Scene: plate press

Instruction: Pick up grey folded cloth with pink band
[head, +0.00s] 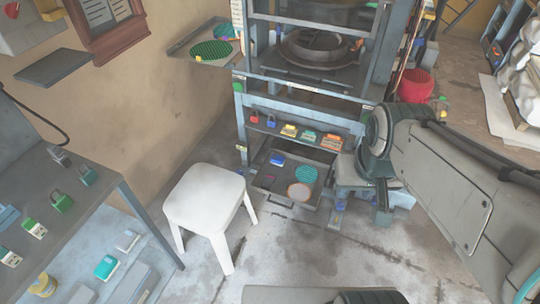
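I cannot make out a grey folded cloth with a pink band for certain. A small light grey flat item (127,241) lies on the lower shelf of the left table, beside a teal one (105,267); no pink band shows on it. Small yellow (289,130), teal (308,135) and orange (331,141) items sit in a row on the press's front shelf. My arm reaches in from the right, its joint near the press's right side. My gripper's fingers cannot be told apart from the grey parts below that joint.
A white stool (205,195) stands before the press frame (240,110). An open drawer (262,178) below its shelf holds discs and small items. The left table (110,195) bears padlocks. A red stool (415,87) stands behind my arm. Floor right of the stool is clear.

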